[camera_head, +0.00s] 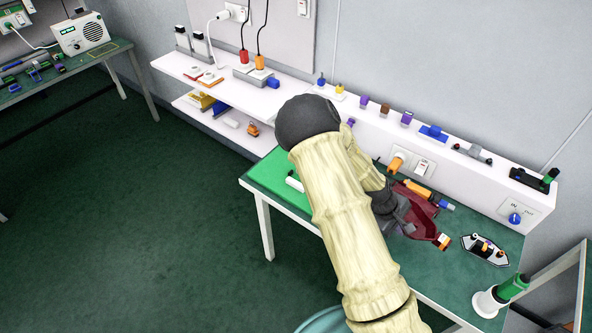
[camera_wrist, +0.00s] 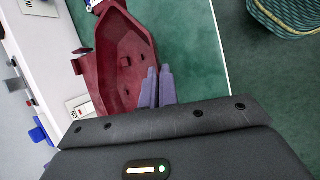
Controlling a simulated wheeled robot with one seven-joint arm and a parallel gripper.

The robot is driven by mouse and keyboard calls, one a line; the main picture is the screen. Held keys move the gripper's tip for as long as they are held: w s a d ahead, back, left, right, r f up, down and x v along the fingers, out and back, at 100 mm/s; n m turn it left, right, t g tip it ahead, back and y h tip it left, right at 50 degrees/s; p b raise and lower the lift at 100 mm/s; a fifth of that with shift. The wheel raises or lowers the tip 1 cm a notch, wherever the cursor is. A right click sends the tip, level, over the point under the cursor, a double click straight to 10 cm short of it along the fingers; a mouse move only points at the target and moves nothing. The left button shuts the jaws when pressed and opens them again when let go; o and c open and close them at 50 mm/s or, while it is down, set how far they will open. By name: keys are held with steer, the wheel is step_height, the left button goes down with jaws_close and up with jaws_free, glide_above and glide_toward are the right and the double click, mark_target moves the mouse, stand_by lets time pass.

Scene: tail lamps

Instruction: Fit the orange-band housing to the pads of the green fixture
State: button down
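A dark red, shallow tray-like housing (camera_head: 424,226) is by my gripper over the right part of the green table; its open hollow side shows in the wrist view (camera_wrist: 125,65). An orange piece shows at its near right end in the head view; I cannot tell if this is the orange band. My gripper (camera_wrist: 159,70) has its two fingers close together at the housing's side wall, one inside and one outside. In the head view my gripper (camera_head: 392,212) is partly hidden by my arm. A bright green panel (camera_head: 270,172) lies at the table's left; I cannot tell if it is the green fixture.
A small grey-edged plate with several pegs (camera_head: 485,249) lies right of the housing. A white holder with a green-handled item (camera_head: 490,301) stands at the near right corner. A white shelf (camera_head: 470,181) with sockets and small parts runs along the back. An orange cylinder (camera_head: 418,188) lies behind the housing.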

steer(key=w+a+f+m+g, duration=0.1)
steer(key=a+f+m, duration=0.1)
steer(key=a, duration=0.1)
steer(key=w+a+f+m+g, duration=0.1)
steer(key=a+f+m, duration=0.1)
steer(key=a+m, duration=0.1)
steer(key=w+a+f+m+g+y, duration=0.1)
steer(key=w+a+f+m, duration=0.1)
steer(key=a, duration=0.2)
steer(key=shift+a+m+g, duration=0.3)
steer(key=shift+a+g, duration=0.05)
steer(key=shift+g, duration=0.05)
steer(key=shift+a+f+m, duration=0.15)
steer(key=shift+a+m, duration=0.15)
steer(key=shift+a, duration=0.05)
steer(key=shift+s, duration=0.1)
steer(key=shift+d, duration=0.1)
